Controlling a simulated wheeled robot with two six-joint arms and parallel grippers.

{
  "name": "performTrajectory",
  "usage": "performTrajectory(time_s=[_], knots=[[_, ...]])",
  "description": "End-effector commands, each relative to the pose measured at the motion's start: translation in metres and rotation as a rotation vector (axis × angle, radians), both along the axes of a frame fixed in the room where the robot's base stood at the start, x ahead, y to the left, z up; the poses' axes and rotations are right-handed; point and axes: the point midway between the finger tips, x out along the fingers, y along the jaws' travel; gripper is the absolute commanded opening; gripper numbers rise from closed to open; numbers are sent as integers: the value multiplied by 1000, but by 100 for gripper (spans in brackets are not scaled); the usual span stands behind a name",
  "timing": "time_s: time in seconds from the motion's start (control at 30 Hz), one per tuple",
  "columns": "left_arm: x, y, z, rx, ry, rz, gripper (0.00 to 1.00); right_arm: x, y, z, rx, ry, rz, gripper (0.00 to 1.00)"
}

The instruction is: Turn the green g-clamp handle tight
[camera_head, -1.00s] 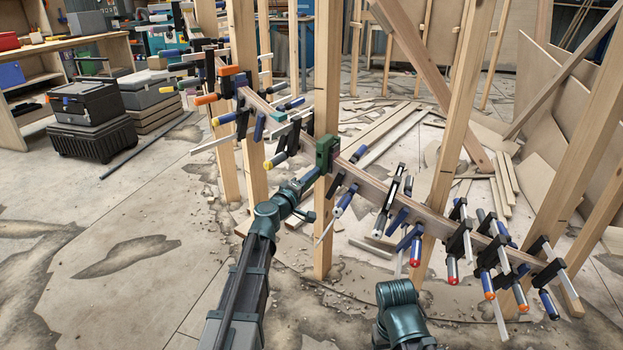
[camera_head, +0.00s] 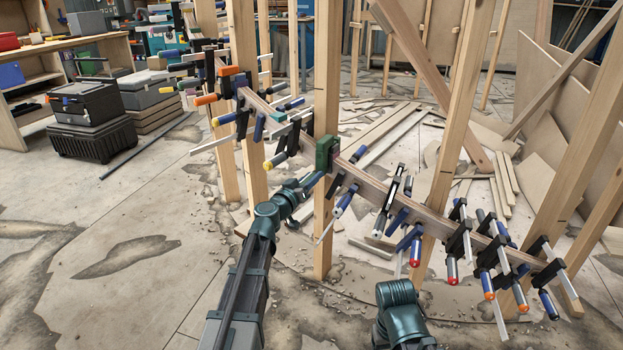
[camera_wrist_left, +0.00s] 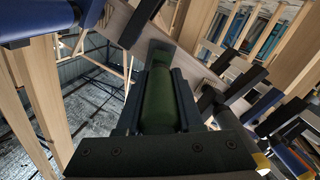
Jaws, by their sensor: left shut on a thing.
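The green g-clamp (camera_head: 327,153) sits on the curved wooden stringer (camera_head: 372,185), at the upright post in the middle of the head view. My left gripper (camera_head: 314,180) reaches it from the front left and covers its handle there. In the left wrist view the green handle (camera_wrist_left: 160,103) lies lengthwise between the two dark fingers of my left gripper (camera_wrist_left: 158,100), which are shut on it. The handle's far end meets the clamp body near the wood. My right arm shows at the bottom of the head view, but its gripper is out of the picture.
Several bar clamps with blue, red, orange and yellow handles line the stringer on both sides, such as a blue-handled one (camera_head: 345,200) just right of the green clamp. Wooden posts (camera_head: 450,150) stand along it. Black cases (camera_head: 93,115) stand at the left. The floor at front left is clear.

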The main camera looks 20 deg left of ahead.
Motion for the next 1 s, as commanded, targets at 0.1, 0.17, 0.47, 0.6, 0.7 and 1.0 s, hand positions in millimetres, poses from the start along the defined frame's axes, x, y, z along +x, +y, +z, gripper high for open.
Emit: performTrajectory(time_s=[0.1,0.17,0.47,0.6,0.7,1.0], knots=[[0,-1,0,93,-24,-1,0,0,0,0,0,0,0,70],[0,-1,0,135,-36,-1,0,0,0,0,0,0,0,70],[0,-1,0,292,-78,-1,0,0,0,0,0,0,0,70],[0,-1,0,330,-88,-1,0,0,0,0,0,0,0,70],[0,-1,0,348,-93,-1,0,0,0,0,0,0,0,70],[0,-1,0,360,-97,-1,0,0,0,0,0,0,0,70]])
